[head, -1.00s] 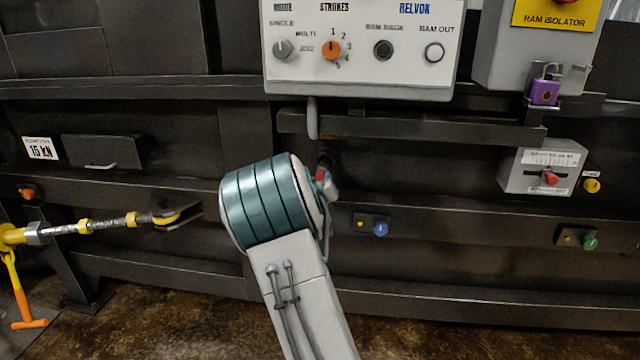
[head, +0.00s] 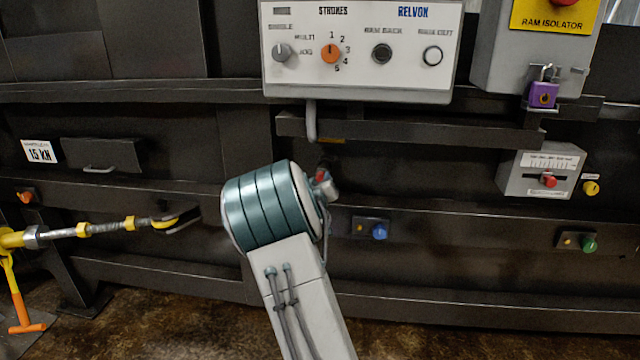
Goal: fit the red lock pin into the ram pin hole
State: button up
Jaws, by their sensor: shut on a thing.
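A small red piece (head: 320,176), which looks like part of the red lock pin, shows just past the right edge of my teal-banded arm joint. Beside it is a light grey end part of my gripper (head: 329,189). My arm hides most of the gripper and its fingertips. The gripper is shut on the pin, close in front of the dark machine wall below the control panel. The ram pin hole cannot be made out clearly. A dark round spot lies just above the red piece, partly hidden. I cannot tell whether the pin touches it.
The control panel (head: 360,50) and its grey hanging handle (head: 311,122) are above my gripper. A dark rail (head: 410,132) runs to the right. A blue knob (head: 379,232) is at lower right, a gauge box (head: 541,172) farther right. A yellow-ended rod (head: 105,228) reaches in from the left.

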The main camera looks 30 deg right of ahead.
jog(key=shift+r, duration=0.1)
jog(key=o, duration=1)
jog(key=shift+c, duration=0.2)
jog(key=v, duration=0.7)
jog(key=shift+b, duration=0.35)
